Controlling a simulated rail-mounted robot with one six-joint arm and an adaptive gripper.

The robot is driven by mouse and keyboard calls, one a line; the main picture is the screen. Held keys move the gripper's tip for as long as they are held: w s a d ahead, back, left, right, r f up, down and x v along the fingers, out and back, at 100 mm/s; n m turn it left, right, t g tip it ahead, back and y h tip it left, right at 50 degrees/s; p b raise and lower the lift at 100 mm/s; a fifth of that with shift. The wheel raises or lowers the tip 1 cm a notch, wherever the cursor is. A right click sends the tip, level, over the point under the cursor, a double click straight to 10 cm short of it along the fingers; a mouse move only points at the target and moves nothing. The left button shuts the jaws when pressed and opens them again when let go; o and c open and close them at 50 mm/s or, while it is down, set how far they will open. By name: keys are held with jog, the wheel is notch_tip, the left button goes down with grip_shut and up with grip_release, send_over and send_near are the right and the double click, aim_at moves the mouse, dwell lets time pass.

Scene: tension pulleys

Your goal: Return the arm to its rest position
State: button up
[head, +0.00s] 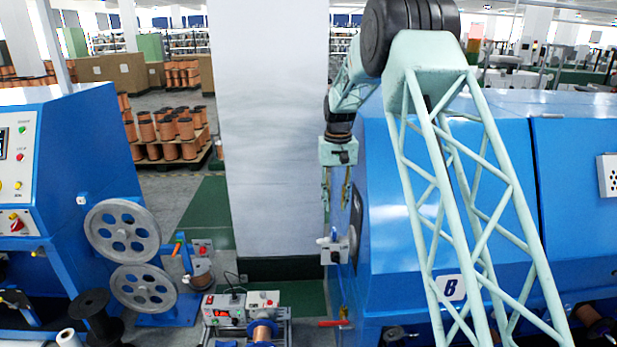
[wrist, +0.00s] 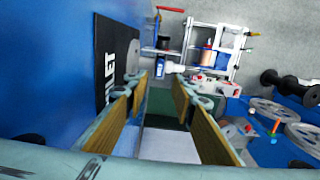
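My arm reaches in from the right in the head view, in front of a blue machine cabinet (head: 440,190). Its end hangs down beside the cabinet's left edge. My gripper (head: 336,192) points downward there, above a small white switch box (head: 334,250) on the cabinet's side. In the wrist view my gripper (wrist: 160,92) shows two fingers with tan pads, spread apart. Nothing is held between them. The fingertips appear clear of the things around them.
A pale pillar (head: 268,120) stands behind my gripper. Grey pulleys (head: 122,232) and a blue control machine (head: 65,160) stand at the left. A bench unit with a copper spool (head: 262,331) sits low in the middle. Copper spools (head: 170,128) are stacked behind.

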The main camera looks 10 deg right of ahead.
jog(key=s+r+t+b, duration=0.1)
jog(key=s+r+b, duration=0.1)
jog(key=s+r, duration=0.7)
jog(key=s+r+b, duration=0.1)
jog(key=s+r, duration=0.4)
jog(key=s, duration=0.7)
jog(key=s+r+t+b, duration=0.1)
jog(key=s+r+b, duration=0.1)
jog(key=s+r, duration=0.7)
jog(key=s+f+t+b, duration=0.1)
jog(key=s+f, duration=0.3)
jog(key=s, duration=1.4)
jog(key=s+f+t+b, duration=0.1)
jog(key=s+f+b, duration=0.3)
jog(key=s, duration=1.5)
jog(key=shift+f+n, duration=0.25)
jog(key=shift+n, duration=0.05)
jog(key=shift+d, duration=0.1)
